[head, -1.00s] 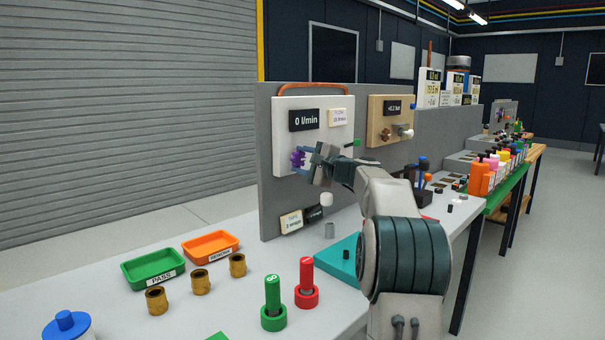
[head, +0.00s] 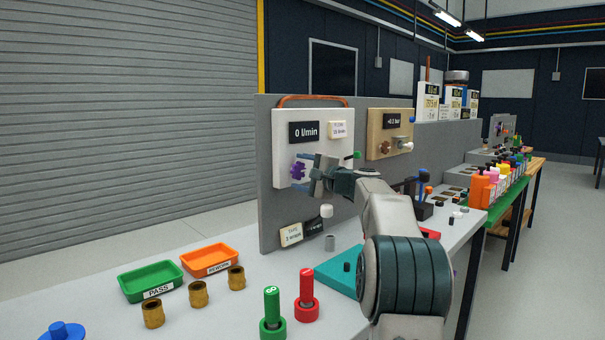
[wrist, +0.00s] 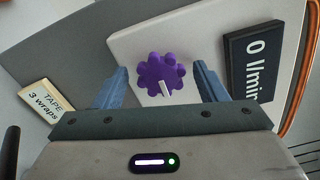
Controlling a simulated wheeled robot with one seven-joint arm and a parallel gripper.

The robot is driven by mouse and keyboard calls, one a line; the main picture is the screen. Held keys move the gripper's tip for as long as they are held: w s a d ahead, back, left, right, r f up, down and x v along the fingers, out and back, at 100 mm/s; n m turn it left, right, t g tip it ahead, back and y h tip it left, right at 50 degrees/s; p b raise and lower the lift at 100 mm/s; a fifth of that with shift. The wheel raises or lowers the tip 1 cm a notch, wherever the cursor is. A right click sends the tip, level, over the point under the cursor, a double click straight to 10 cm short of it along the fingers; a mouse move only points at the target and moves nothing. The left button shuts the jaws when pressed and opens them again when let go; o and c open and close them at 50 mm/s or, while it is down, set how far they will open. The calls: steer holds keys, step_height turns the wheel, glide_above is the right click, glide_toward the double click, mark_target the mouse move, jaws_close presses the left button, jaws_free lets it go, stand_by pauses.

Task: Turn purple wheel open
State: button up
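The purple wheel (head: 297,171) is a lobed knob with a white pointer mark, set on a white panel (head: 342,172) that reads 0 l/min. In the wrist view the purple wheel (wrist: 161,76) sits between the two blue fingers of my gripper (wrist: 160,84). A gap shows on both sides, so the fingers are apart from the wheel. In the head view my gripper (head: 305,171) is at the panel, right in front of the wheel, and partly covers the panel.
A 0 l/min display (head: 304,132) is above the wheel. A beige panel (head: 378,153) with a brown knob stands to the right. A green-tipped lever (head: 356,155) is close to my wrist. Green (head: 148,279) and orange (head: 208,258) trays and brass fittings are on the bench.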

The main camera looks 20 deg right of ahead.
steer(key=b+v, duration=0.1)
steer(key=v, duration=1.3)
steer(key=shift+w, duration=0.1)
